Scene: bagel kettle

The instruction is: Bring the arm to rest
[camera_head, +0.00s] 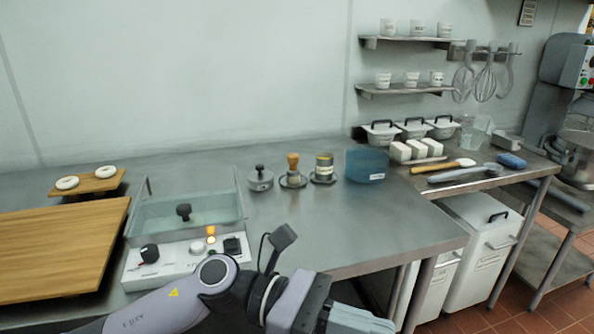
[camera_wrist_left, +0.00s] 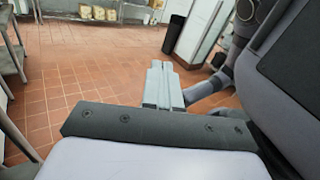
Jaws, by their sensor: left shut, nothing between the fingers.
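My left arm comes in from the left along the bottom of the head view. Its gripper (camera_head: 380,324) is in front of the steel counter (camera_head: 400,235), low at the frame's bottom edge. In the left wrist view the fingers of the left gripper (camera_wrist_left: 159,68) are together and empty, with the tiled floor behind them. The gripper touches nothing that I can see. My right gripper is in neither view.
The glass-sided kettle unit (camera_head: 185,215) with its knobs stands behind my forearm. A wooden board (camera_head: 60,245) lies to its left, and a small board with two bagels (camera_head: 67,183) behind.

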